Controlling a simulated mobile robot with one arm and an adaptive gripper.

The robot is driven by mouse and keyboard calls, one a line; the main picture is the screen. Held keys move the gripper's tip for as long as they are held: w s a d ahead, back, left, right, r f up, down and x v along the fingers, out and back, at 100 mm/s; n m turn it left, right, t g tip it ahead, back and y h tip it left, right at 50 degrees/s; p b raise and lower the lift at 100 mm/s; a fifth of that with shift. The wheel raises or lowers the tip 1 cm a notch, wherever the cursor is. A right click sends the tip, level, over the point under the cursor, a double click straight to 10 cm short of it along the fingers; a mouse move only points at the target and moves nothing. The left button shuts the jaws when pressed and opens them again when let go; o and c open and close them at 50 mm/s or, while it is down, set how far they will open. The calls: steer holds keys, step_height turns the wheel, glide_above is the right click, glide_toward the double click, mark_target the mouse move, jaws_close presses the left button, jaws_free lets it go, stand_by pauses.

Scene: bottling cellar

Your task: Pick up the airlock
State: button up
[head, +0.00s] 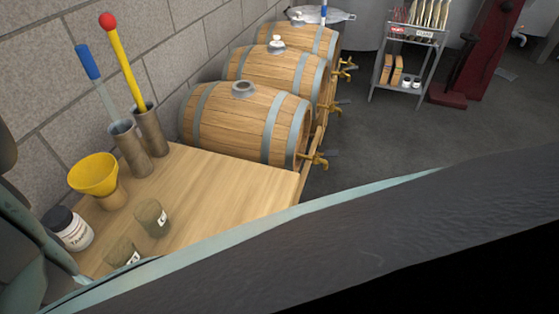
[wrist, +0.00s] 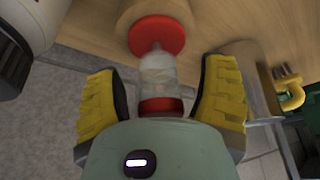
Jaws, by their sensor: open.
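The airlock (wrist: 160,75), a clear body with a wide red part at its far end and a red part at its near end, shows in the wrist view. My gripper (wrist: 161,68) is open, with one yellow ribbed finger on each side of the airlock. Gaps show between the fingers and the clear body, and nothing is clamped. The near end of the airlock is partly hidden by my gripper's body. Neither the airlock nor my gripper can be made out in the head view, where a large dark shape covers the lower right.
The wooden bench (head: 235,186) holds a yellow funnel (head: 93,174), a jar (head: 70,230), two labelled cups, and two tubes with tall tools. Barrels with brass taps (head: 255,120) stand behind it. In the wrist view, a pale container (wrist: 18,30) is close at left.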

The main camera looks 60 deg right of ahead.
steer(key=shift+c, duration=0.4)
jaws_close()
